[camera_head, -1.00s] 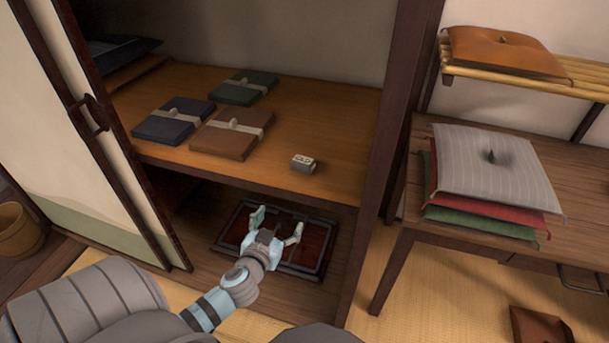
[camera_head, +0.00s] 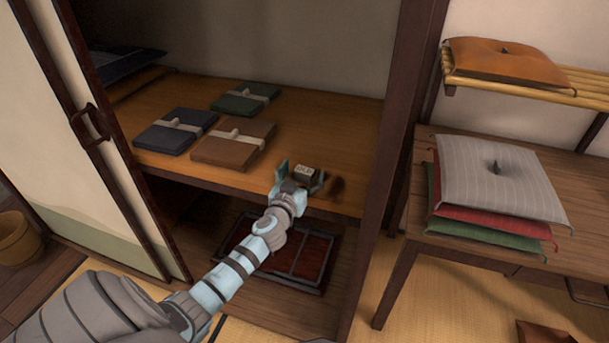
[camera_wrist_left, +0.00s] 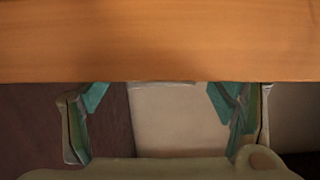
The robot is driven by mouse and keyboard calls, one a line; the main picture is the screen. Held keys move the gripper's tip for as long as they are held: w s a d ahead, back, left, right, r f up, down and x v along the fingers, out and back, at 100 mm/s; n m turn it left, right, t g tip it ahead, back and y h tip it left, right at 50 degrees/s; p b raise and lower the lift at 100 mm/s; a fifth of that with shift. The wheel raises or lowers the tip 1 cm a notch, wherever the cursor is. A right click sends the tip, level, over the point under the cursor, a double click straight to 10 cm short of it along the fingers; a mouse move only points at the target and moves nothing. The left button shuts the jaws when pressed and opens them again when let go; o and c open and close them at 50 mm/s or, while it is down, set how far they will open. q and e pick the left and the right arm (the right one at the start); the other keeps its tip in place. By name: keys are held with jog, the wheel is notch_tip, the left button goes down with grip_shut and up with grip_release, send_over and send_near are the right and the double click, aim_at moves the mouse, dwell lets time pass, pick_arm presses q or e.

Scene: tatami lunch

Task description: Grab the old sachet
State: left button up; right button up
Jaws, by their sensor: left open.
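The small sachet (camera_head: 304,172), pale with dark marks on top, sits on the wooden shelf (camera_head: 345,150) near its front edge. My left gripper (camera_head: 301,175) is open in front of the shelf, with a fingertip on either side of the sachet in the head view. Its lower part is hidden behind the gripper. In the left wrist view, the open fingers (camera_wrist_left: 160,95) point toward the shelf edge (camera_wrist_left: 160,70). A pale patch shows between them; I cannot tell whether it is the sachet. My right gripper is not in view.
Brown (camera_head: 222,153), dark (camera_head: 165,138) and green (camera_head: 238,104) tied packets lie left of the sachet. A dark-framed red tray (camera_head: 310,258) lies below the shelf. A cabinet post (camera_head: 398,110) stands at the right, then a table with stacked cushions (camera_head: 500,185).

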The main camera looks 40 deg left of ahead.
pick_arm(q)
jog(key=shift+s, duration=0.1)
jog(key=c, duration=1)
jog(key=shift+o, duration=0.2)
jog(key=shift+r, duration=0.1)
